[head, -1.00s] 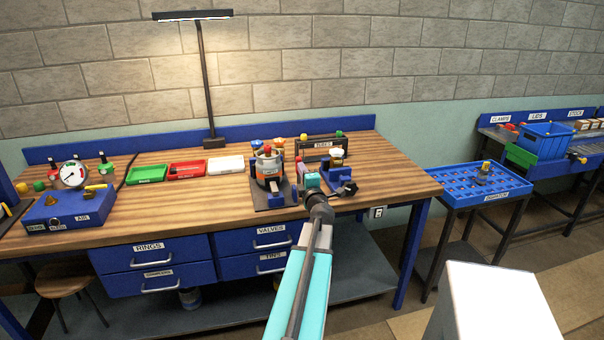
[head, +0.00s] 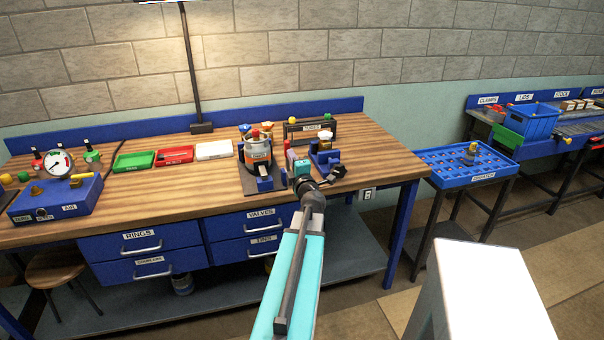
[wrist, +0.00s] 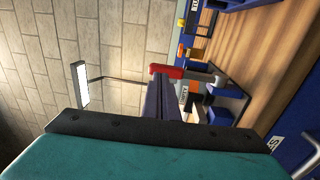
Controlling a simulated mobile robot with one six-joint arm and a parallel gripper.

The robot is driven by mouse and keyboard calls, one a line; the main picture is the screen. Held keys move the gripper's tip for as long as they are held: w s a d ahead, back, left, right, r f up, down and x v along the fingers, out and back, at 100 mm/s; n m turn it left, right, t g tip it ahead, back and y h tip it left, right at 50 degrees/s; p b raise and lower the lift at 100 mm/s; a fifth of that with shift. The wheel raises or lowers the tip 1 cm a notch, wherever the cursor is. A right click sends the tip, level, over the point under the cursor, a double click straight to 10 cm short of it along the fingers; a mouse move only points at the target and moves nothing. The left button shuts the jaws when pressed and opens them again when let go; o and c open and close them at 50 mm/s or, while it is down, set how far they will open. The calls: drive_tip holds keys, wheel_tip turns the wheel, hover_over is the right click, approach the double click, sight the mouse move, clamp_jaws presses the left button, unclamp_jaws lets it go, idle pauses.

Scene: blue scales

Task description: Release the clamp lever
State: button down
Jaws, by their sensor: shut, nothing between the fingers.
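In the wrist view a red-handled lever (wrist: 180,72) with a grey end lies across the picture, just beyond my gripper's dark fingers (wrist: 158,90). I take it for the clamp lever. The fingers look closed together and empty; I cannot tell whether they touch the lever. In the head view a small red upright piece (head: 287,146), probably the same handle, shows beside my gripper's teal body (head: 301,167). The fingertips are hidden there. A can-like grey and orange part (head: 257,153) stands in a dark fixture just left of it.
The wooden bench (head: 215,182) is clear left of the fixture. Green (head: 134,162), red (head: 174,155) and white (head: 214,150) trays sit behind. A blue fixture (head: 322,150) stands close on the right. A blue gauge box (head: 55,197) is at far left.

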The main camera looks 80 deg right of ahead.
drive_tip(key=v, duration=0.6)
drive_tip(key=shift+s+a+r+p, duration=0.2)
drive_tip(key=shift+s+r+p, duration=0.05)
drive_tip(key=shift+r+p, duration=0.2)
drive_tip(key=p, duration=0.3)
drive_tip(key=shift+s+a+f, duration=0.1)
drive_tip(key=shift+a+f, duration=0.05)
drive_tip(key=shift+a, duration=0.05)
drive_tip(key=p+v, duration=0.2)
drive_tip(key=p, duration=0.6)
drive_tip(key=shift+p+v, duration=1.15)
drive_tip(key=shift+v, duration=0.05)
